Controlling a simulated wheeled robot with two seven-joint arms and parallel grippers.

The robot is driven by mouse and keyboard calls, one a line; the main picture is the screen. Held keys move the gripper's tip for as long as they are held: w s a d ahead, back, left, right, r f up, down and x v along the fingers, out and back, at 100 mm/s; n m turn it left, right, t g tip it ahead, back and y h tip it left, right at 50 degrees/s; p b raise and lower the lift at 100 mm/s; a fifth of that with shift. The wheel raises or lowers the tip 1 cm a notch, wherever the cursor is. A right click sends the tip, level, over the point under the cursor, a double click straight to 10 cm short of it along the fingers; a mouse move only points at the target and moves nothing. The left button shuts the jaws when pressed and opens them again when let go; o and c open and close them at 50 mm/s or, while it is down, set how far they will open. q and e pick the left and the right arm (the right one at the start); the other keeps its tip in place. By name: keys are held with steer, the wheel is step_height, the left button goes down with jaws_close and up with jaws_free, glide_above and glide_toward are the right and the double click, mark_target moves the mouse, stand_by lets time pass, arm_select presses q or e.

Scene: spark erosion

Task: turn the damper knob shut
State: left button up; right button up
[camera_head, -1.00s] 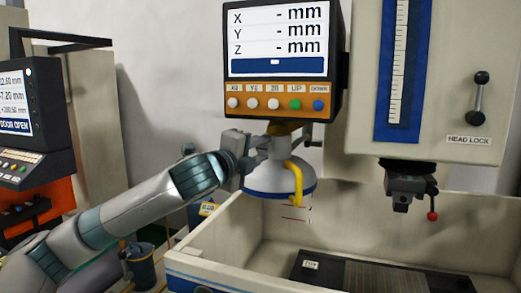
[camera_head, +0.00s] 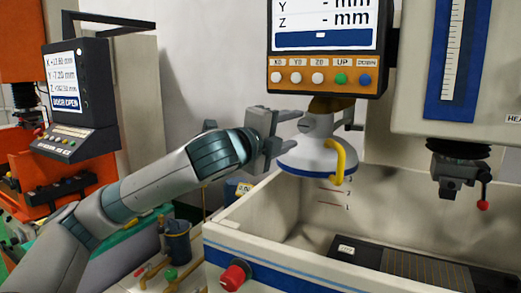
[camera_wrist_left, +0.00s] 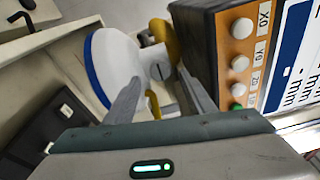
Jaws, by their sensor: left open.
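The damper knob (camera_head: 309,124) is a small grey piece on the neck of a white, blue-rimmed hood (camera_head: 305,158). In the left wrist view the knob (camera_wrist_left: 160,71) shows pale with a dark slot, between the fingertips. My left gripper (camera_head: 301,128) is open and reaches in from the left, its fingers pointing at the knob. In the left wrist view the open fingers (camera_wrist_left: 162,77) lie either side of it; I cannot tell whether they touch it. A yellow handle (camera_head: 341,160) curves down the hood's right side. My right gripper is out of view.
A display panel (camera_head: 322,75) with a button row hangs just above the gripper. The machine's open tank (camera_head: 235,235) lies below, with a red knob (camera_head: 235,276) on its front. The spindle head (camera_head: 458,165) is at the right. Another console (camera_head: 75,95) stands at the left.

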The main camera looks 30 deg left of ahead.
arm_select(q)
steer(key=b+v, duration=0.4)
steer(key=v, duration=0.8)
steer(key=shift+w+f, duration=0.1)
